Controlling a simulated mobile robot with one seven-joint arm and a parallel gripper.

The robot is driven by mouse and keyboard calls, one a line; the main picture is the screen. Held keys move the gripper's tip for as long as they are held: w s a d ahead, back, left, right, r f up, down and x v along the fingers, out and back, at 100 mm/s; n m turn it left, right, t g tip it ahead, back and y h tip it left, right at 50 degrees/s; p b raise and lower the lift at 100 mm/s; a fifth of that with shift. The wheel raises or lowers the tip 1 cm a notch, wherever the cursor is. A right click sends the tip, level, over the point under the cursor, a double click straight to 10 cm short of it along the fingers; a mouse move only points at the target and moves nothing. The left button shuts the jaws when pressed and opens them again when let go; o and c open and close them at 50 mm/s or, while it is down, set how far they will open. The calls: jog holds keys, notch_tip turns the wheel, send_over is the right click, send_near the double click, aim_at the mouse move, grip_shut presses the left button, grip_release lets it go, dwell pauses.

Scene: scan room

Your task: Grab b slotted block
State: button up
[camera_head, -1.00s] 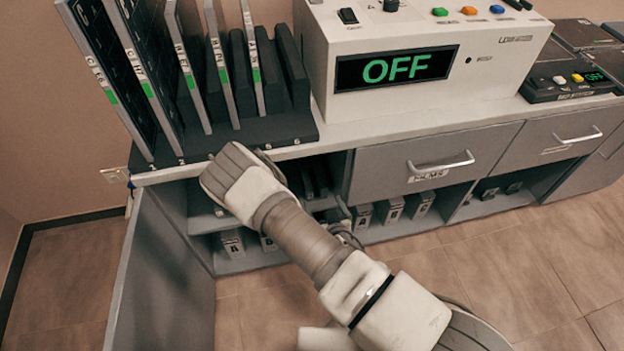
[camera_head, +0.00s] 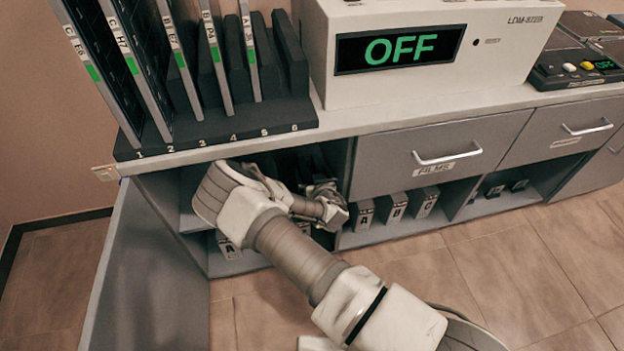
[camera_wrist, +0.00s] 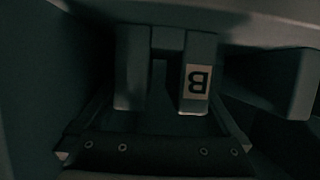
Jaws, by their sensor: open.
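In the dark wrist view, a grey slotted block (camera_wrist: 197,55) has two prongs with a gap between them. Its right prong bears a pale label with an upside-down B. My gripper (camera_wrist: 163,108) is open, its fingers to the left and right of the block's near end; I cannot tell if they touch it. In the head view, my wrist (camera_head: 328,207) is at the open lower cabinet, and the fingertips are hidden. Another block marked B (camera_head: 393,208) stands on the low shelf between a block A (camera_head: 362,214) and a block C (camera_head: 425,201).
A grey cabinet door (camera_head: 150,280) stands open at left. A drawer labelled FILMS (camera_head: 440,150) is right of my arm. Above are the countertop (camera_head: 420,112), a rack with upright plates (camera_head: 225,125) and a machine reading OFF (camera_head: 400,48). Another grey part (camera_wrist: 295,95) is right of the block.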

jog(key=shift+w+a+f, duration=0.1)
jog(key=shift+w, duration=0.25)
grip_shut()
